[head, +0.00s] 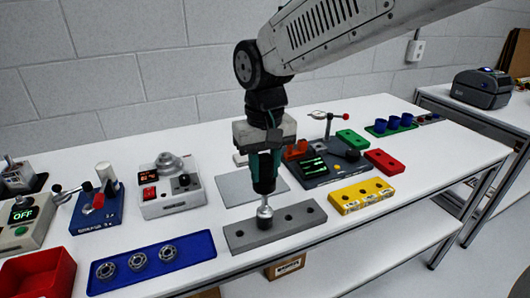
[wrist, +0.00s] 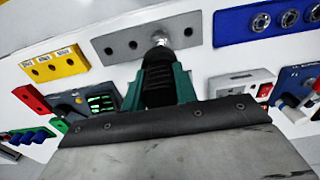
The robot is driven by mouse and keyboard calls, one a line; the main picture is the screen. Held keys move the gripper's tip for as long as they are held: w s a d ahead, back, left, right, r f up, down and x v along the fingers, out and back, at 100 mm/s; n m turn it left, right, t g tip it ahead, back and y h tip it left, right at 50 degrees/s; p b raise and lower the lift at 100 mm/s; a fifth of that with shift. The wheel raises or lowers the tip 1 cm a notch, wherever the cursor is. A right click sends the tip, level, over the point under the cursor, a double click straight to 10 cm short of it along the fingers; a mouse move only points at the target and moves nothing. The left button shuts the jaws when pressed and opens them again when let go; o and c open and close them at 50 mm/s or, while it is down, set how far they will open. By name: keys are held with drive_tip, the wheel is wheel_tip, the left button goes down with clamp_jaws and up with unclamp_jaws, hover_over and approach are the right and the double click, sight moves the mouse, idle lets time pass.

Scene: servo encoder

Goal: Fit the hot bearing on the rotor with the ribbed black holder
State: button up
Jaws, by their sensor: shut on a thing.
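My gripper (head: 265,160) points down with its teal fingers shut on the ribbed black holder (wrist: 158,82). In the head view the dark holder (head: 264,184) shows below the fingers. A silver shaft with a rounded, wider part (head: 265,211) extends from the holder down to the grey block (head: 240,240). In the wrist view this silver end (wrist: 160,40) meets the block among its holes; I cannot tell whether it is seated in one. Three bearings (head: 137,261) lie in the blue tray (head: 205,243) at front left. None of them can be told as hot.
A grey-white machine (head: 160,207) with a red button and silver dome stands left. A dark device with a green screen (head: 314,169) stands behind right. A yellow block (head: 350,200), red block (head: 384,162) and red bin (head: 50,275) are nearby. Bare table lies between the stations.

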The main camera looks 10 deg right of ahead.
sight(265, 192)
drive_tip(key=shift+s+f, duration=0.1)
drive_tip(key=shift+f, duration=0.25)
idle(0.4)
drive_tip(key=shift+f, duration=0.1)
idle(0.7)
drive_tip(key=shift+f, duration=0.9)
drive_tip(key=shift+f, duration=0.2)
drive_tip(key=shift+f, duration=0.8)
drive_tip(key=shift+f, duration=0.2)
drive_tip(key=shift+f, duration=0.8)
drive_tip(key=shift+r, duration=0.1)
idle(3.5)
